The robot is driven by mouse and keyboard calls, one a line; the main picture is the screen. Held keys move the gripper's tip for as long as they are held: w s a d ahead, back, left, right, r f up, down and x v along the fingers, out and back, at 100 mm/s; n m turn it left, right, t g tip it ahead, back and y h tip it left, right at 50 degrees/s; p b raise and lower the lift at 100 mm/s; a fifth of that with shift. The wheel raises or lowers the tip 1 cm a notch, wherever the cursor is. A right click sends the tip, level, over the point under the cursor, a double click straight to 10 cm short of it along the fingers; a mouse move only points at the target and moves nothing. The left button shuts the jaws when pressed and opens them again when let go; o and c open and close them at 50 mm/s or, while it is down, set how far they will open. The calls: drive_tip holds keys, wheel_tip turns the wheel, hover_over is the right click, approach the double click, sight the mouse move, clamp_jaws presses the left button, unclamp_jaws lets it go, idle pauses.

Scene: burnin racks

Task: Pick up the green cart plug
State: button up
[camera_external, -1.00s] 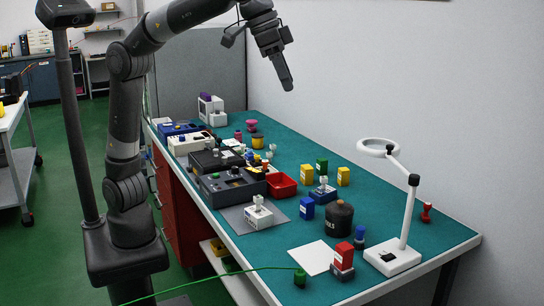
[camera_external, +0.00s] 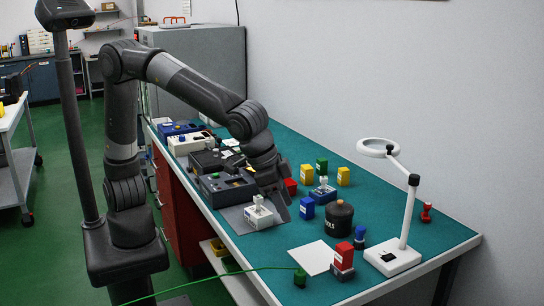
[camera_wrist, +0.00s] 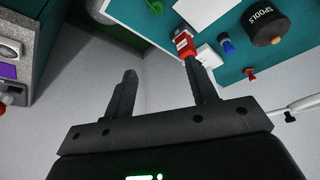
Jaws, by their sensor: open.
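The green cart plug (camera_external: 300,278) stands on the teal bench near its front edge, with a thin green cable running from it to the left. It also shows at the top edge of the wrist view (camera_wrist: 155,6), partly cut off. My gripper (camera_external: 282,212) hangs over the middle of the bench, beside the small white device on a grey mat, well behind the plug. In the wrist view my gripper (camera_wrist: 161,68) has its two fingers spread, with nothing between them.
A white sheet (camera_external: 312,256) lies just behind the plug. A red block (camera_external: 344,254) on a grey base stands to its right, near a white magnifier lamp (camera_external: 393,257). A dark spools jar (camera_external: 339,220) and blue block (camera_external: 306,208) stand right of my gripper.

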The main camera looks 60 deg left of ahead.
approach(301, 272)
drive_tip(key=x, duration=0.5)
drive_tip(key=shift+s+a+f, duration=0.2)
drive_tip(key=shift+s+a, duration=0.05)
drive_tip(key=shift+a, duration=0.05)
drive_tip(key=shift+w+x, duration=0.2)
drive_tip(key=shift+x, duration=2.85)
drive_tip(key=shift+a, duration=0.1)
drive_tip(key=shift+c, duration=0.3)
drive_tip(key=c, duration=1)
drive_tip(key=shift+r, duration=0.15)
